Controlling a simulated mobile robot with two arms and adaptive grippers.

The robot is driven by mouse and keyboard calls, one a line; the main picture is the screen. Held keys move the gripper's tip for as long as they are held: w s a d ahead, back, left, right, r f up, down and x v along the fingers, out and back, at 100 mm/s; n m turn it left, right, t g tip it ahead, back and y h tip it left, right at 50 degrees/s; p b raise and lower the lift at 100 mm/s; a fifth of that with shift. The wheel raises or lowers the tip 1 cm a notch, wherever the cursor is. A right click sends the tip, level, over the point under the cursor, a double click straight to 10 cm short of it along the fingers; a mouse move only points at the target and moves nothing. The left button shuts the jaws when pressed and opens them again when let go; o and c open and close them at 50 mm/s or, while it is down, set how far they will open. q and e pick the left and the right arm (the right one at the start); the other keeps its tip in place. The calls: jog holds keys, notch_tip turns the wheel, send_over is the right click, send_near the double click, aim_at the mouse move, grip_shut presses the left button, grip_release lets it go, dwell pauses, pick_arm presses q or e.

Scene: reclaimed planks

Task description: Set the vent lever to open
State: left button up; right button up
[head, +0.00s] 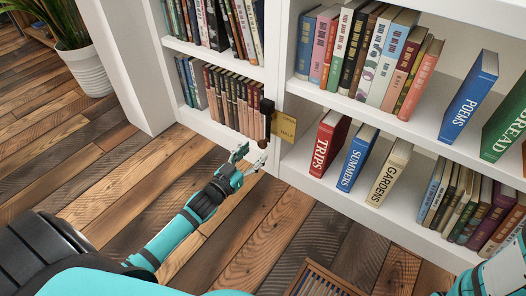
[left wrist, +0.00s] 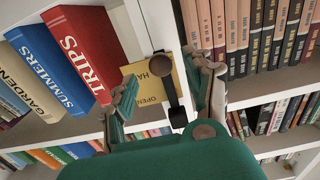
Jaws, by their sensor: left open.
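The vent lever (head: 266,121) is a black arm with a brown knob, mounted on the white bookcase upright. In the head view it points down, its knob at the low end near the HALF mark. A yellow plate (head: 284,127) beside it reads OPEN above and HALF below; any lower mark cannot be read. My left gripper (head: 250,158) is open and empty, just below and in front of the lever. In the left wrist view, the lever (left wrist: 171,92) shows between the spread fingers (left wrist: 164,90), beyond them, with the plate (left wrist: 146,84) behind it. I see no clear contact.
White shelves with books flank the upright. A red TRIPS book (head: 328,143), a blue SUMMERS book (head: 356,158) and a cream GARDENS book (head: 389,172) stand right of the lever. A slatted wooden crate (head: 316,282) and a potted plant (head: 83,66) stand on the plank floor.

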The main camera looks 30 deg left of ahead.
aim_at(261, 147)
pick_arm(q)
jog(key=w, duration=0.1)
jog(key=w+b, duration=0.1)
jog(key=w, duration=0.1)
jog(key=w+b, duration=0.1)
jog(key=shift+w+d+f, duration=0.15)
jog(key=shift+w+d, duration=0.05)
jog(key=shift+d, duration=0.1)
jog(key=shift+w, duration=0.55)
jog(key=shift+d, duration=0.1)
jog(key=c, duration=1)
grip_shut()
